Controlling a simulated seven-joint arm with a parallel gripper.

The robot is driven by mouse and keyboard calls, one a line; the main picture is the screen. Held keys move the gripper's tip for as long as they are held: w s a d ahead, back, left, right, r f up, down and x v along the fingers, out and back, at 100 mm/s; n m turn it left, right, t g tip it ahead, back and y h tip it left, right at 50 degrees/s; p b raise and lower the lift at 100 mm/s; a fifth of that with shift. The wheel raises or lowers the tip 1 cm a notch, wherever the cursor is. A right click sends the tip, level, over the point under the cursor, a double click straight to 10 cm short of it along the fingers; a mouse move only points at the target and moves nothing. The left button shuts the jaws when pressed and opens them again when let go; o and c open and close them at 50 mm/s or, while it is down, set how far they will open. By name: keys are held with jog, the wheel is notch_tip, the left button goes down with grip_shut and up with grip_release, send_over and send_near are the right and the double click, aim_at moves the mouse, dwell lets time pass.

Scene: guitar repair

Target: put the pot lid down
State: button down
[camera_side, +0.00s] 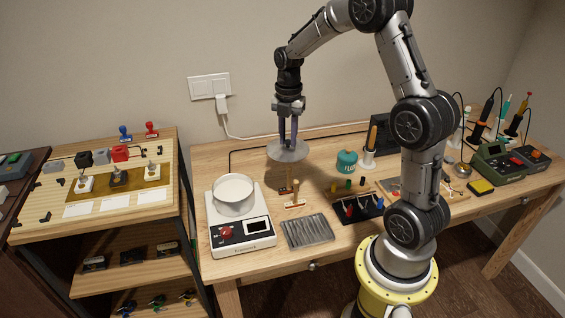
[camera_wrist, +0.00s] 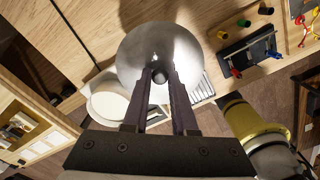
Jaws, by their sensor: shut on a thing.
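The pot lid (camera_side: 288,152) is a round, shiny metal disc, held level in the air above the back of the workbench. My gripper (camera_side: 288,141) is shut on its knob from above, and the fingers point straight down. In the wrist view the lid (camera_wrist: 150,45) fills the space beyond my gripper (camera_wrist: 160,76), with the dark knob between the fingertips. The white pot (camera_side: 233,192) stands open on a white hot plate (camera_side: 240,235), to the left and front of the lid. The pot (camera_wrist: 106,102) is partly covered by the lid and fingers in the wrist view.
A grey ribbed mat (camera_side: 307,231) lies right of the hot plate. A small brush-like tool (camera_side: 294,199) lies behind it. A teal jar (camera_side: 347,162) and a dark tool rack (camera_side: 357,208) stand to the right. A wall socket with a cable (camera_side: 222,104) is behind.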

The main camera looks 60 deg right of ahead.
aim_at(302, 141)
jog(key=shift+m, duration=0.7)
jog(key=d+f, duration=0.1)
jog(key=s+d, duration=0.1)
jog(key=d, duration=0.1)
jog(key=s+d+f, duration=0.1)
jog(key=shift+s+d+f, duration=0.2)
jog(key=shift+s+f, duration=0.05)
jog(key=shift+f, duration=0.1)
jog(key=shift+w+d+f, duration=0.15)
jog(key=shift+d, duration=0.15)
jog(key=w+d+f, duration=0.2)
jog(key=w+f, duration=0.1)
jog(key=w+d+f, duration=0.3)
jog(key=w, duration=0.1)
jog(key=w+d+f, duration=0.2)
jog(key=w+f, duration=0.1)
jog(key=shift+w+d, duration=0.2)
jog(key=shift+w+d+f, duration=0.15)
jog(key=shift+w+f, duration=0.1)
jog(key=shift+f, duration=1.55)
